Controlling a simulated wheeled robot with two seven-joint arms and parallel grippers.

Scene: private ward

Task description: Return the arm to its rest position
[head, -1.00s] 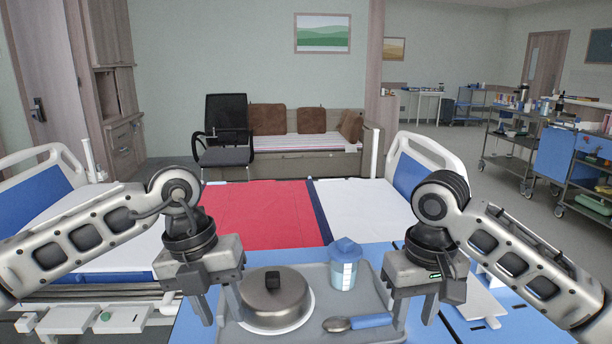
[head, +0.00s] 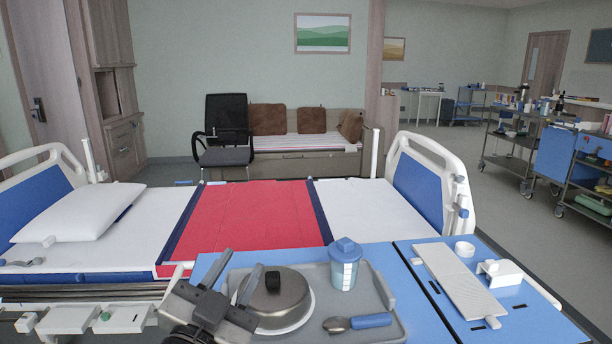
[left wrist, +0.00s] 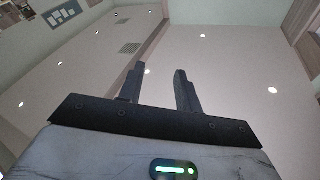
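My left gripper (head: 215,285) is at the bottom of the head view, pointing up, beside the left edge of the grey tray (head: 392,333). In the left wrist view its two fingers (left wrist: 160,85) stand apart with nothing between them, against the ceiling. My right arm and gripper do not show in either view. On the tray are a metal plate cover (head: 285,298) with a black knob, a blue-lidded cup (head: 344,265) standing upright, and a spoon with a blue handle (head: 370,320).
The tray sits on a blue overbed table (head: 400,270). The bed with a red sheet (head: 255,220) and pillow (head: 80,212) lies beyond. Carts stand at far right.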

